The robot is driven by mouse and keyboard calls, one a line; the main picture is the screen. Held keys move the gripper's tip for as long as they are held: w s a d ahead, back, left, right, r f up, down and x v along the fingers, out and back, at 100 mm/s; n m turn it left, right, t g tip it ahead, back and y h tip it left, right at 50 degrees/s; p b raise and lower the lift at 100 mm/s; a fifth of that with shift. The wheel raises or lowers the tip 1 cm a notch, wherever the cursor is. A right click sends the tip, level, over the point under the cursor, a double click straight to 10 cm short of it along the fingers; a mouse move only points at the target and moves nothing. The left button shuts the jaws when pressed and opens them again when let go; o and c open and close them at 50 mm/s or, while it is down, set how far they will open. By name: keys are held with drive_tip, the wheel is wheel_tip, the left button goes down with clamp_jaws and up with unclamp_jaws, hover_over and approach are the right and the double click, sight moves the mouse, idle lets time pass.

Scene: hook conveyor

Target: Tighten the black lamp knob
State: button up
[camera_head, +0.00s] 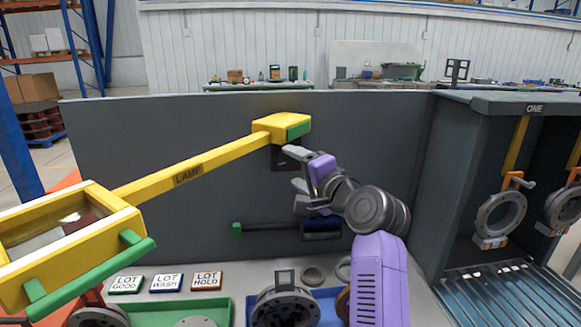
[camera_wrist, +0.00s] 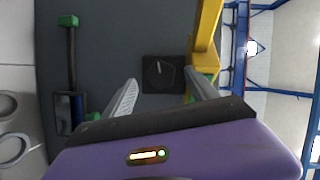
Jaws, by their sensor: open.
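The black lamp knob (camera_wrist: 160,72) is round, with a pale pointer line, on a square black plate on the dark grey wall. In the head view its plate (camera_head: 281,164) shows below the yellow lamp bracket (camera_head: 270,124), partly covered by my fingers. My gripper (camera_head: 294,168) is open in front of the wall, its fingers pointing left toward the plate. In the wrist view my gripper (camera_wrist: 163,82) has one finger on either side of the knob in the picture. No contact shows, and the exact gap to the knob cannot be told.
A yellow arm marked LAMP (camera_head: 188,174) runs left to a yellow box with a green handle (camera_head: 95,275). A black bar with a green end (camera_head: 238,230) is lower on the wall. Label tiles (camera_head: 167,283), a green tray (camera_head: 222,308) and grey rings lie below.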

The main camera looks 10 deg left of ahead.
drive_tip(key=shift+v, duration=2.15)
drive_tip(key=d+r+n+t+h, duration=0.2)
drive_tip(key=d+r+t, duration=0.2)
drive_tip(key=d, duration=0.2)
drive_tip(key=s+d+f+n+t+h, duration=0.1)
drive_tip(key=s+d+f+n+h, duration=0.1)
drive_tip(key=s+d+f, duration=0.5)
drive_tip(key=s+d+f+n+t+h, duration=0.25)
drive_tip(key=s+d+f, duration=0.35)
drive_tip(key=s+f, duration=0.4)
drive_tip(key=s+d+f+g+h, duration=0.1)
drive_tip(key=s+f, duration=0.3)
drive_tip(key=s, duration=0.8)
drive_tip(key=s+d+f+n+g+h, duration=0.1)
drive_tip(key=s+d+f+g, duration=0.2)
drive_tip(key=s, duration=1)
drive_tip(key=s+d+f+g+h, duration=0.2)
drive_tip(key=s+f, duration=0.3)
drive_tip(key=s, duration=0.8)
drive_tip(key=shift+d+f, duration=0.35)
drive_tip(key=shift+d, duration=0.25)
